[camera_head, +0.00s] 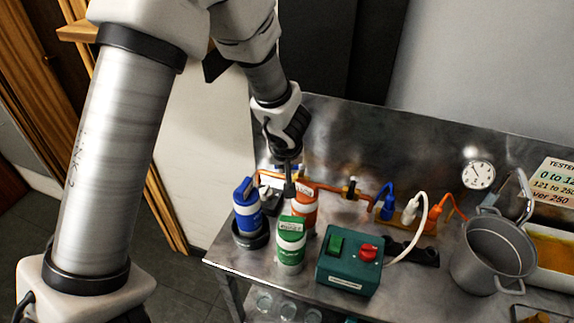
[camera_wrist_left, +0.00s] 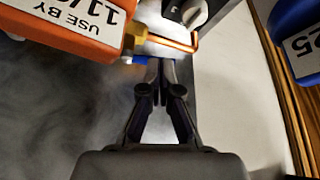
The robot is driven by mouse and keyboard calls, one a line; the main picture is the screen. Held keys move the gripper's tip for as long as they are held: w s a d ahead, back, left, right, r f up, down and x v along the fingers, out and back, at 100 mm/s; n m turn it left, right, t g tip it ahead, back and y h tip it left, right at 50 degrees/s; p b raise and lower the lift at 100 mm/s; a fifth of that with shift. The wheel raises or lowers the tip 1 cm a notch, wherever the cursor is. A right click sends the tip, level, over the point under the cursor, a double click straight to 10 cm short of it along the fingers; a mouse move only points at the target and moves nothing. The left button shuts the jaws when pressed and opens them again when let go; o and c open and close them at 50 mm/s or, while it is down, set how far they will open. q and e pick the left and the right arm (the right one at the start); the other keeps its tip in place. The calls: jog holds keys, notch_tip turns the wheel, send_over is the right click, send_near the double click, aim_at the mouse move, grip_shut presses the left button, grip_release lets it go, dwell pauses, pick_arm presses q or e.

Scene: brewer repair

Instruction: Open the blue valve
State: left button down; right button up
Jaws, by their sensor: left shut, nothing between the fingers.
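The blue valve is mostly hidden. A small blue piece (camera_wrist_left: 141,60), which may be its handle, shows in the left wrist view just beyond my fingertips, below a copper pipe (camera_wrist_left: 172,41) and brass fitting (camera_wrist_left: 134,42). In the head view my left gripper (camera_head: 289,188) points down at the back of the bench, between the blue and orange canisters. In the left wrist view its fingers (camera_wrist_left: 161,70) are together with nothing between them. The fingertips are close to the blue piece; I cannot tell whether they touch. My right gripper is not in view.
A blue canister (camera_head: 247,212), an orange canister (camera_head: 305,207) and a green canister (camera_head: 290,247) crowd the gripper. A green switch box (camera_head: 348,262), a power strip (camera_head: 425,254) and a metal pot (camera_head: 493,258) stand to the right. A steel backsplash (camera_head: 400,150) rises behind.

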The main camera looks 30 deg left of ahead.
pick_arm(q)
jog(key=b+x, duration=0.1)
jog(key=x, duration=0.3)
jog(key=shift+w+f, duration=0.2)
jog(key=shift+w, duration=0.05)
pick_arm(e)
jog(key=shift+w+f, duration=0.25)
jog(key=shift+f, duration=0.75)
pick_arm(q)
jog(key=shift+w, duration=0.1)
